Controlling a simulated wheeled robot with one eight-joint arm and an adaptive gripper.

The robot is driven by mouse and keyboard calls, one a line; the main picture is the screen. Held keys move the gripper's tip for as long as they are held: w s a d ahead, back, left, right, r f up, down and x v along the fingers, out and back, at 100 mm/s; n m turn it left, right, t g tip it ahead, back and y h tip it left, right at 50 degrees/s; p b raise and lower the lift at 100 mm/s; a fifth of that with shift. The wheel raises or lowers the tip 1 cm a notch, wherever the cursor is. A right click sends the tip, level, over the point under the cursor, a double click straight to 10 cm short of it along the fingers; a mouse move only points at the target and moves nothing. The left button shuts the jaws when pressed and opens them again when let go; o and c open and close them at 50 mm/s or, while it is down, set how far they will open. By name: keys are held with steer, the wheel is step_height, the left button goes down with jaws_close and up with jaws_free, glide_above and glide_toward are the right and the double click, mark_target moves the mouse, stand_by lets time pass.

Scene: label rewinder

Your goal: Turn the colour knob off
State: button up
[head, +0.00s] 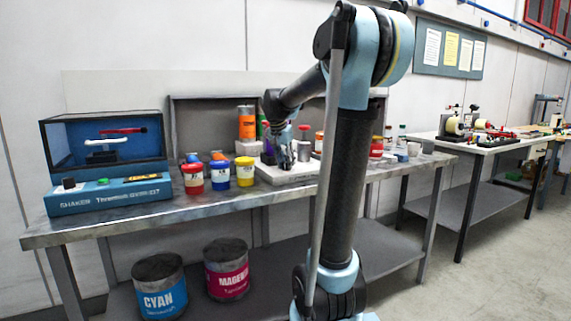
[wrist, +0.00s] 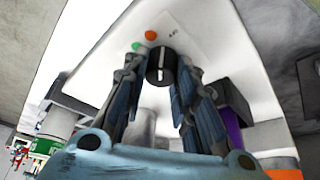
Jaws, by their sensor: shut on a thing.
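The colour knob (wrist: 161,66) is a black round knob with a white pointer line, on a white panel in the wrist view. The line runs roughly up and down in that picture. A green dot (wrist: 137,46) and an orange dot (wrist: 151,35) lie on the panel up and left of the knob. My gripper (head: 287,162) is down at the white machine on the bench in the head view, where the arm hides the knob. In the wrist view its two fingers stand on either side of the knob and are shut on it.
On the bench (head: 140,225), red, blue and yellow pots (head: 245,171) stand left of the white machine (head: 268,175). A blue shaker (head: 110,195) is at the far left. An orange can (head: 247,122) stands behind. More pots and cups are on the right.

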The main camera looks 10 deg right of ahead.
steer(key=shift+w+a+m+g+h, duration=0.1)
steer(key=shift+m+g+h, duration=0.25)
steer(key=shift+m, duration=1.15)
steer(key=o, duration=1.1)
steer(key=shift+c, duration=0.2)
steer(key=v, duration=1.2)
steer(key=shift+w, duration=0.15)
